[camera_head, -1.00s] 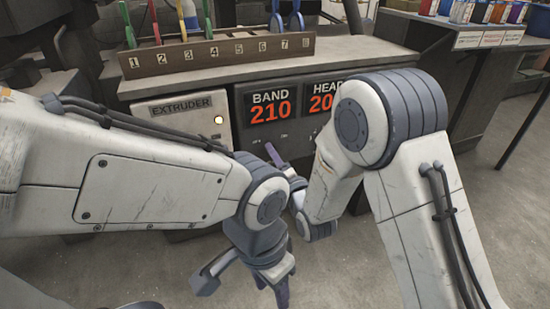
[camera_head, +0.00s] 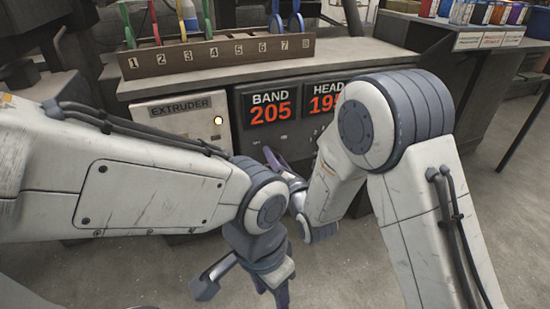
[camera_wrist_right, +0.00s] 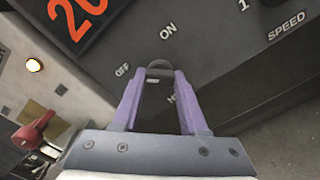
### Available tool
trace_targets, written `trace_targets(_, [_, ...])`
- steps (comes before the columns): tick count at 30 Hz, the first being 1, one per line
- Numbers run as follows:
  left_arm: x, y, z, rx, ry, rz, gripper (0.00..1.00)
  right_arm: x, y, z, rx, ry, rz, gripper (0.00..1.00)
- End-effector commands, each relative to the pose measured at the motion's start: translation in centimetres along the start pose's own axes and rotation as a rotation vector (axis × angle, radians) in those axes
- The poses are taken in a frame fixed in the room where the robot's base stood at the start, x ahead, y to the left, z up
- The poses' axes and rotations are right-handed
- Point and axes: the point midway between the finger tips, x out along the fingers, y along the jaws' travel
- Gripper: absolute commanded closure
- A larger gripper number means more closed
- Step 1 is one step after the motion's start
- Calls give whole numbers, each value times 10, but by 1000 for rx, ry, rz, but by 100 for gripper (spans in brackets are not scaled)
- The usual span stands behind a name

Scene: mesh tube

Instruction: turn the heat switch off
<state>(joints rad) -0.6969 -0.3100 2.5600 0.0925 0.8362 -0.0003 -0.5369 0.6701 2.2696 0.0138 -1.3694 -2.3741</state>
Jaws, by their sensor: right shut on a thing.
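In the right wrist view, the dark heat switch (camera_wrist_right: 159,67) sits on the dark control panel, between the two purple fingers of my right gripper (camera_wrist_right: 157,80), which is shut on it. The OFF label (camera_wrist_right: 122,70) lies left of the switch and the ON label (camera_wrist_right: 168,31) above it. A label below is partly hidden. Which label the switch points to, I cannot tell. In the head view my right gripper (camera_head: 273,158) reaches the panel's lower front; the switch is hidden there. My left gripper (camera_head: 273,285) hangs at the bottom, apart from the panel, its opening unclear.
The HEAD display (camera_head: 325,98) is partly covered by my right arm. The EXTRUDER box (camera_head: 181,122) with a lit lamp (camera_head: 218,120) stands left. A numbered rack (camera_head: 217,53) stands on the bench above.

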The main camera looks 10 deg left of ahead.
Motion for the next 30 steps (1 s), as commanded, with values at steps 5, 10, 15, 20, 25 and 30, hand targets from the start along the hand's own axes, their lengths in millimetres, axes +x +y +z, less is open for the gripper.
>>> trace_targets(5, [0,0,0,0,0,0,50,0,-1,-1,-3,4,-1,100])
trace_targets(10, [0,0,0,0,0,0,50,0,0,-1,-1,3,-1,28])
trace_targets(15, [0,0,0,0,0,0,50,0,0,0,-1,1,-1,28])
trace_targets(20, [-2,0,0,0,0,0,50,-7,0,0,0,2,-1,28])
trace_targets(25, [-9,1,0,0,0,0,50,-34,0,0,-1,6,-5,28])
trace_targets(30, [-15,1,-1,0,0,0,50,-77,0,0,-1,7,-5,28])
